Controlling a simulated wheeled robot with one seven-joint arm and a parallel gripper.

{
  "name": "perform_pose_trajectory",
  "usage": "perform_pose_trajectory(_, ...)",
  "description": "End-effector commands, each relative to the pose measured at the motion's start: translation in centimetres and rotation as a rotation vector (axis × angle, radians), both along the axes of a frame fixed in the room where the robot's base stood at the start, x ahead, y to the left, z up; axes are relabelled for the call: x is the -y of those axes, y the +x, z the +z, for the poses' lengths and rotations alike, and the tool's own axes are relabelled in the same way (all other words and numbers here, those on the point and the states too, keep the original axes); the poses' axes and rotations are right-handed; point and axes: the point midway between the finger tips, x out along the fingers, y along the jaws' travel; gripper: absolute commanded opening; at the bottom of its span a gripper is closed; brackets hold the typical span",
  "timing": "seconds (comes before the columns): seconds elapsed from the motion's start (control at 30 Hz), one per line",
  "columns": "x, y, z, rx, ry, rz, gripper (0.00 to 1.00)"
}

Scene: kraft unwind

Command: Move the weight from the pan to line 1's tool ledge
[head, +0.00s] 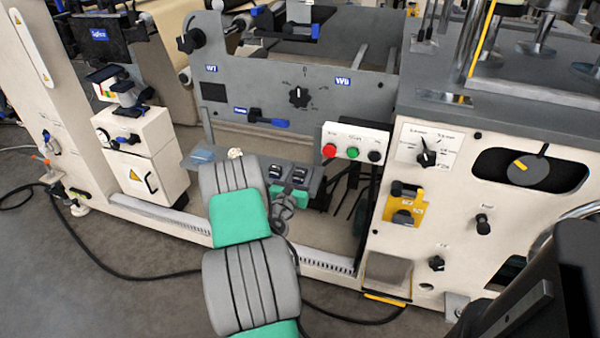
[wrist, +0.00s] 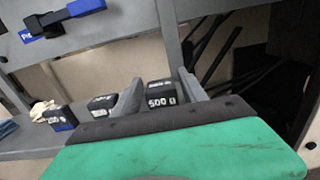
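A black weight marked 500 g (wrist: 161,98) sits on the grey shelf, seen between my gripper's fingers in the wrist view; in the head view it is a dark block (head: 299,173). My gripper (wrist: 161,77) has its two grey fingers apart, one on each side of the weight, with no clear contact. It also shows in the head view (head: 289,192), at the shelf's front. A second black weight (wrist: 103,104) stands left of the left finger. A smaller black and blue weight (wrist: 61,118) is farther left. I cannot pick out the pan for certain.
A crumpled tan item (wrist: 42,110) and a blue cloth (head: 202,155) lie at the shelf's left end. The machine panel with a red, green and black button box (head: 356,143) overhangs at right. Dark rods stand right of the shelf.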

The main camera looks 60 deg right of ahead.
Motion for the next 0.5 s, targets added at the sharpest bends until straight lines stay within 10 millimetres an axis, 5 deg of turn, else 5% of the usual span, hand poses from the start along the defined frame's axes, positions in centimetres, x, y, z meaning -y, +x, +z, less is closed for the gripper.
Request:
perform_pose_trajectory(0.37, 0.0, 0.0, 0.5, 0.000, -0.001, 0.000, 0.58)
perform_pose_trajectory(0.5, -2.1, -0.2, 0.1, -0.004, 0.003, 0.002, 0.58)
